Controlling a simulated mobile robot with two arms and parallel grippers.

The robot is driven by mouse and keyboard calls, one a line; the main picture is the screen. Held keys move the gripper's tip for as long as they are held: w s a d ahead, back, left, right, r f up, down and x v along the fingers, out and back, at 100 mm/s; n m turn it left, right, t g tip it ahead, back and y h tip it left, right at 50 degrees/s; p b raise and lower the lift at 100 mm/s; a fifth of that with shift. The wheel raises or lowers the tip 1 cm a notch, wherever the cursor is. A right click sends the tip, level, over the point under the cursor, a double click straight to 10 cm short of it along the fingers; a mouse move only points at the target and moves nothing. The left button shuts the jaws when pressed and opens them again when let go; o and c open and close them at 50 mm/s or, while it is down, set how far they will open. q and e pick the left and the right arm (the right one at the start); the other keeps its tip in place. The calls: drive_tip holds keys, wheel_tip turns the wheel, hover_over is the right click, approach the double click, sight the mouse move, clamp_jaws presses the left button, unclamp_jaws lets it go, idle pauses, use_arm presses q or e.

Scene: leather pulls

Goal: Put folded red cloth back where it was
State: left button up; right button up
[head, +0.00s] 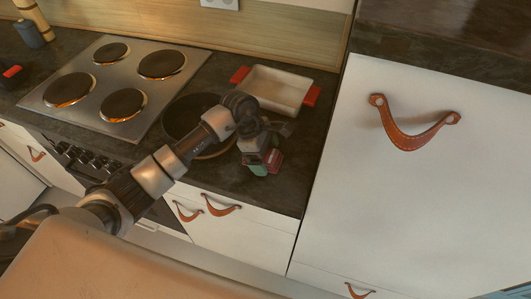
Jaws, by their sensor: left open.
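My left arm reaches across the counter from the lower left. My left gripper (262,158) is open, low over the dark counter in front of the white baking dish. A small red patch (274,161) shows at its fingertips, with a green patch (259,170) just below. The red patch may be the folded red cloth, but it is too small and too covered by the gripper to be sure. I cannot tell whether the fingers touch it. My right gripper is not in view.
A white baking dish (274,89) with red handle grips stands behind the gripper. A dark round pan (190,117) lies partly under my arm. The hob (117,84) has glowing plates at left. A tall white cabinet (420,190) with a leather pull bounds the counter at right.

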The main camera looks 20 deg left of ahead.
use_arm(q)
drive_tip(key=shift+a+r, duration=0.2)
drive_tip(key=shift+r, duration=0.25)
drive_tip(key=b+v, duration=0.2)
drive_tip(key=v, duration=0.7)
drive_tip(key=shift+a+r, duration=0.1)
drive_tip(key=shift+r, duration=0.25)
drive_tip(key=shift+a+r+b, duration=0.25)
drive_tip(key=shift+r+b, duration=0.05)
drive_tip(key=shift+r, duration=0.4)
